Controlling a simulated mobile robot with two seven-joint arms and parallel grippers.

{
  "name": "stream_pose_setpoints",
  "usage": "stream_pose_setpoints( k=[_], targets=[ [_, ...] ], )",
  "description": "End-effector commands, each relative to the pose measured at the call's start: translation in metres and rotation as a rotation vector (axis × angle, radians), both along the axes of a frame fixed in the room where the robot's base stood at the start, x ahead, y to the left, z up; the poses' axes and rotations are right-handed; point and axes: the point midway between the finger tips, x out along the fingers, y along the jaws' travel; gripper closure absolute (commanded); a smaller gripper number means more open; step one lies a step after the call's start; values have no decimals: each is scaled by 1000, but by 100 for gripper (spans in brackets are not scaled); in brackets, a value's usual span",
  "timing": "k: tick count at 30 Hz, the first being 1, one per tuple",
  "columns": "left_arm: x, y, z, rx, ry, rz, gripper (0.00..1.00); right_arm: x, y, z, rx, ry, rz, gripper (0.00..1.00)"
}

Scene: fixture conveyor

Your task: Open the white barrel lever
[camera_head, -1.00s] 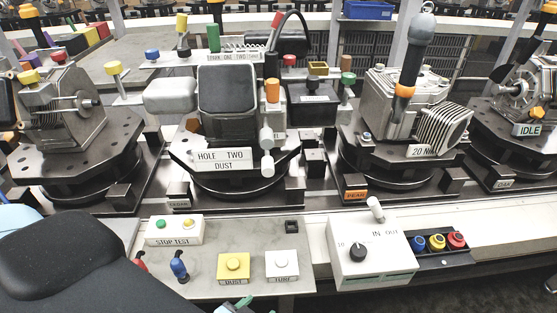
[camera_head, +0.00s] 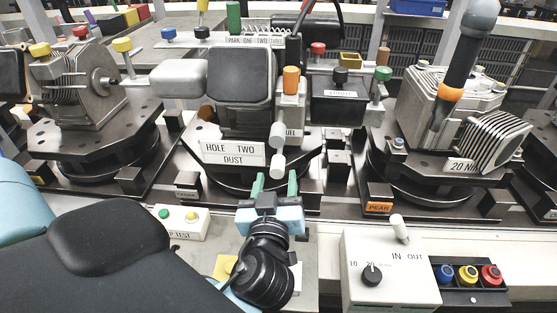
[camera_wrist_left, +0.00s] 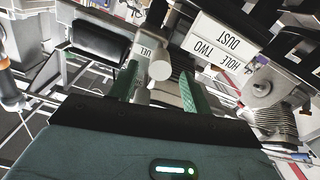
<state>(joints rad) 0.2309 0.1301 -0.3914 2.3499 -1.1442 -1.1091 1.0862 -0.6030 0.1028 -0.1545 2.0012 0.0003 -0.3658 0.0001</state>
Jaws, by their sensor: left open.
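The white barrel lever (camera_head: 278,163) hangs on the front of the middle fixture, below an orange-capped post and right of the "HOLE TWO DUST" label. My left gripper (camera_head: 276,184) is open just below and in front of it, with its green fingers pointing at the fixture. In the left wrist view, the white barrel's round end (camera_wrist_left: 160,69) appears between the two open fingers (camera_wrist_left: 160,85). I cannot tell whether either finger touches it. My right gripper is not in view.
The label plate (camera_head: 234,153) is close to the lever's left. A white IN/OUT box (camera_head: 380,290) with a knob and small lever stands at the lower right, beside several coloured buttons (camera_head: 467,273). A fixture with an orange-ringed handle (camera_head: 450,95) stands right.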

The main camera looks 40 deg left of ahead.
Motion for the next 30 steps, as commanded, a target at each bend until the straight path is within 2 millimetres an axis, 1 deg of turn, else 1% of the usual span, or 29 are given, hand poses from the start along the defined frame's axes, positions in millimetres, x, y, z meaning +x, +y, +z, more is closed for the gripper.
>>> stream_pose_setpoints(
  k=[1, 6, 12, 16, 24, 30],
  targets=[
    [7, 5, 4, 5, -5, 2, 51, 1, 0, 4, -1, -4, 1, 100],
    [29, 19, 5, 6, -4, 2, 51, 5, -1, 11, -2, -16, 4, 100],
    [48, 30, 3, 2, -2, 2, 51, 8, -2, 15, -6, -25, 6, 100],
    [53, 33, 1, 2, 0, 1, 51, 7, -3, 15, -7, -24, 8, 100],
    [54, 34, 0, 2, 1, 1, 51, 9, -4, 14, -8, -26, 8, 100],
    [54, 34, 0, 1, 2, 1, 78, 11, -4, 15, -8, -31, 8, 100]
  ],
)
